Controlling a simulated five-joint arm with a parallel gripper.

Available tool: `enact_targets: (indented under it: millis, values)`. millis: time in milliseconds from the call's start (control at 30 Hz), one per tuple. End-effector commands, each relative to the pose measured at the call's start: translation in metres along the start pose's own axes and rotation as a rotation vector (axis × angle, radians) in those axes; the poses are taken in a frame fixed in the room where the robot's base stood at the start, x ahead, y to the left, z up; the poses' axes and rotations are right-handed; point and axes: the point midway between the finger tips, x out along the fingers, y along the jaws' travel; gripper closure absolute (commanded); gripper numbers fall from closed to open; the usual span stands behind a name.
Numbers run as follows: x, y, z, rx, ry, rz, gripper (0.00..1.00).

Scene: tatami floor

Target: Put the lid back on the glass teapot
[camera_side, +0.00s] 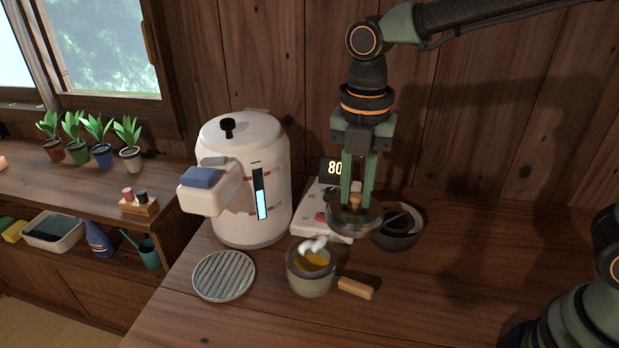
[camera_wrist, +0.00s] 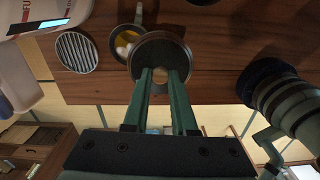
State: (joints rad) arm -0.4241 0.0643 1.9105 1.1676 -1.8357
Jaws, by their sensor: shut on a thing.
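My gripper (camera_side: 356,197) points straight down and is shut on the small wooden knob of a round, dark, see-through lid (camera_side: 350,222). The lid hangs roughly level in front of the white scale and left of a dark bowl. In the wrist view the lid (camera_wrist: 163,45) lies across my fingertips (camera_wrist: 160,76), with the knob between them.
A white water dispenser (camera_side: 232,140) stands left of the scale (camera_side: 312,207), which reads 80. A round slatted trivet (camera_side: 224,276) lies at the front left. The dark bowl (camera_side: 401,240) is close right of the lid.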

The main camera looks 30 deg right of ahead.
Motion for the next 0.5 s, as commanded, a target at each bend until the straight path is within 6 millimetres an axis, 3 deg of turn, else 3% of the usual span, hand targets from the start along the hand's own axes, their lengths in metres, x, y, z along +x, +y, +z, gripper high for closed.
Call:
enact_targets:
  millis: [200,500]
  values:
    - [0.024,0.045,-0.004,-0.337,0.001,-0.002,1.00]
    - [0.040,0.067,-0.008,-0.528,0.000,0.000,1.00]
